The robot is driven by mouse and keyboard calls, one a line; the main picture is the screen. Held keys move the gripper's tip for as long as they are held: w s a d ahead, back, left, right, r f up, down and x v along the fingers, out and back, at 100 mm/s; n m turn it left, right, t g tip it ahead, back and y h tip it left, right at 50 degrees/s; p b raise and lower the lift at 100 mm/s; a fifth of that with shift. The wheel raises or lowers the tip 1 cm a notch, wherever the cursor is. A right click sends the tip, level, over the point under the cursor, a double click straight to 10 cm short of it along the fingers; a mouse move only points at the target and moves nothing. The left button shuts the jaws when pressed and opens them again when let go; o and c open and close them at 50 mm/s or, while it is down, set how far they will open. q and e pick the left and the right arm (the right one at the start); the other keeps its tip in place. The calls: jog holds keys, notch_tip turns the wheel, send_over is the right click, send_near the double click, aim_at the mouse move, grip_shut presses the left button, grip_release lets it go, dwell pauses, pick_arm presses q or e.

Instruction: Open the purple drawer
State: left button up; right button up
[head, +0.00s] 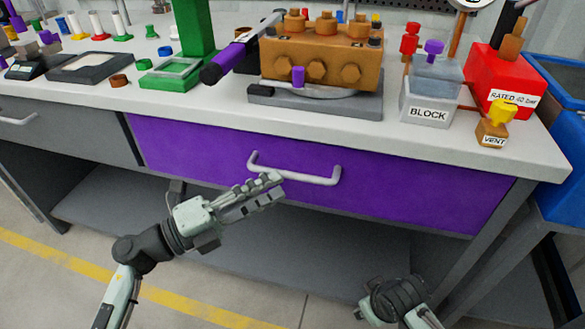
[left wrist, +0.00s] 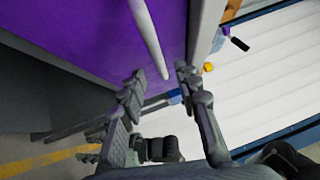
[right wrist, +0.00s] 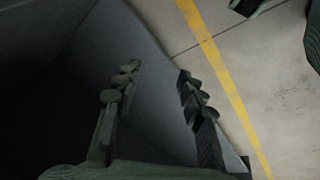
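The purple drawer (head: 400,187) is under the workbench top and looks shut, its front roughly in line with the grey drawer beside it. Its pale bar handle (head: 310,179) runs across the front. My left gripper (head: 275,187) is in front of the handle's left half, overlapping it in the head view. In the left wrist view, my left gripper (left wrist: 161,80) is open, with the handle (left wrist: 149,38) reaching toward the gap between its fingertips; contact cannot be told. My right gripper (right wrist: 157,72) is open and empty, low at the lower right of the head view.
A grey drawer (head: 65,130) with its own handle is at left. The bench top (head: 170,110) holds an orange-brown pump (head: 320,60), a grey block (head: 428,100) and a red box (head: 500,80). A lower shelf (head: 130,200) lies under the drawer. A blue bin (head: 565,150) stands at right.

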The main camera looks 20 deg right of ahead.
aim_at(294, 173)
pick_arm(q)
jog(key=x, duration=0.5)
jog(key=shift+w+d, duration=0.1)
jog(key=shift+d, duration=0.2)
pick_arm(e)
jog(key=shift+f, duration=0.8)
pick_arm(q)
jog(key=c, duration=0.6)
grip_shut()
pick_arm(e)
jog(key=shift+w+a+r, duration=0.1)
